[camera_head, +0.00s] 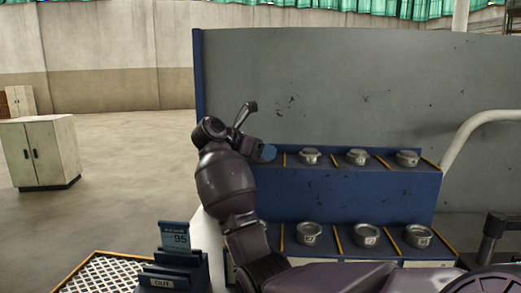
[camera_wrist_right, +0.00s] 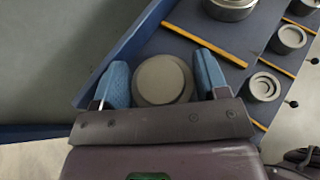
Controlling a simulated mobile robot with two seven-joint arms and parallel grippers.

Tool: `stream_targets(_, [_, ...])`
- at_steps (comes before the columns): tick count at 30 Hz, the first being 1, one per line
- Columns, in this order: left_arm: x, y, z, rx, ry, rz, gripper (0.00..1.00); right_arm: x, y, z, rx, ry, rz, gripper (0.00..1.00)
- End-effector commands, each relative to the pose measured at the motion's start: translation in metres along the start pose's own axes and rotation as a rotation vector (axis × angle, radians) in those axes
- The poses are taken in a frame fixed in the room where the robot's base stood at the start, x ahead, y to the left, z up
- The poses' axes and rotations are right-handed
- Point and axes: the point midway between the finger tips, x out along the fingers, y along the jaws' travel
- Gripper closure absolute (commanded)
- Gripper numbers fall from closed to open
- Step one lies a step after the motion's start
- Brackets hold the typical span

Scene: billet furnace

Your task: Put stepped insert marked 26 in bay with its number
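My right gripper (camera_head: 265,153) is at the left end of the upper shelf of the blue rack (camera_head: 350,190). In the right wrist view its two blue fingers (camera_wrist_right: 161,72) stand apart on either side of a round grey stepped insert (camera_wrist_right: 162,80), with narrow gaps at the sides. That insert is hidden in the head view, and no number shows on it. More inserts sit in the upper bays (camera_head: 311,156) and the lower bays (camera_head: 309,233). Marks on the lower ones are too small to read. My left gripper is not in view.
Yellow strips (camera_head: 337,240) divide the bays. A tall grey panel (camera_head: 350,90) stands behind the rack. A stand with a sign reading 95 (camera_head: 175,237) and a white mesh tray (camera_head: 100,275) are at lower left. A cabinet (camera_head: 40,152) stands far left, with open floor between.

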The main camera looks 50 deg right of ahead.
Motion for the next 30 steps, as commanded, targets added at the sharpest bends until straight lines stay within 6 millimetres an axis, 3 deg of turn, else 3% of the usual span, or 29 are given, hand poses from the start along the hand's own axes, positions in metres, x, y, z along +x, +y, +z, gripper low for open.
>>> stream_targets(14, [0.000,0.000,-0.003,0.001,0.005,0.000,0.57,-0.008,0.000,0.003,0.000,0.002,0.001,0.24])
stream_targets(30, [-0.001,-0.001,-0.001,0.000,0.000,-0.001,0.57,-0.102,0.001,0.002,-0.002,0.003,0.002,0.24])
